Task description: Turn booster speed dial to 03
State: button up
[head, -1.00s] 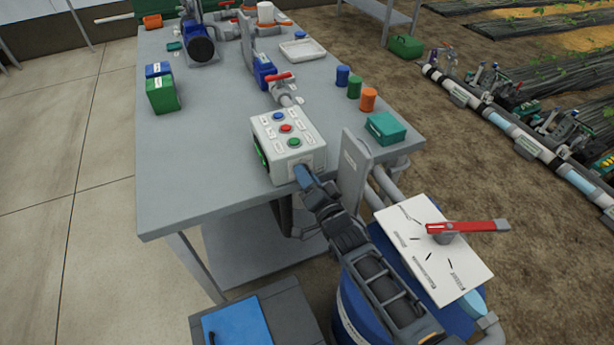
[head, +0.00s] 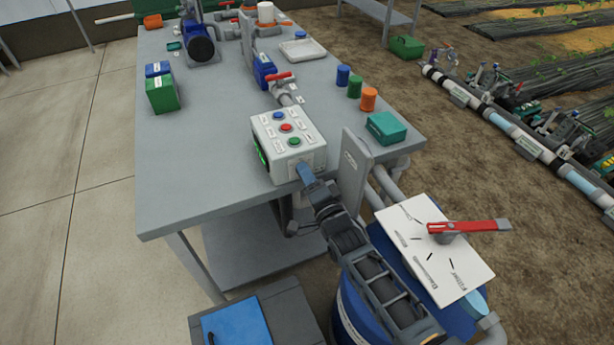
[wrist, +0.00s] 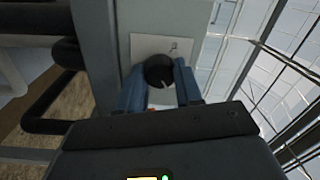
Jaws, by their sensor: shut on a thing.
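The dial (wrist: 158,71), a round black knob with a white pointer line, sits on a pale plate (wrist: 147,47) in the wrist view. Its pointer slants toward the lower right of the picture. My gripper (wrist: 160,68) has its blue fingers on either side of the knob and is shut on it. In the head view my gripper (head: 304,172) reaches the near face of the white control box (head: 306,160), and the dial is hidden there. The number at the pointer cannot be read.
The control box has blue, red and green buttons (head: 286,128) on top and stands at the grey table's (head: 190,185) near edge. An upright grey plate (head: 354,165) stands close to the right of my gripper. A red lever (head: 468,226) on a white panel lies farther right.

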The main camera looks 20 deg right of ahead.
jog(key=o, duration=1)
jog(key=shift+o, duration=0.2)
jog(key=s, duration=0.7)
jog(key=shift+s+f, duration=0.15)
jog(key=shift+s, duration=0.25)
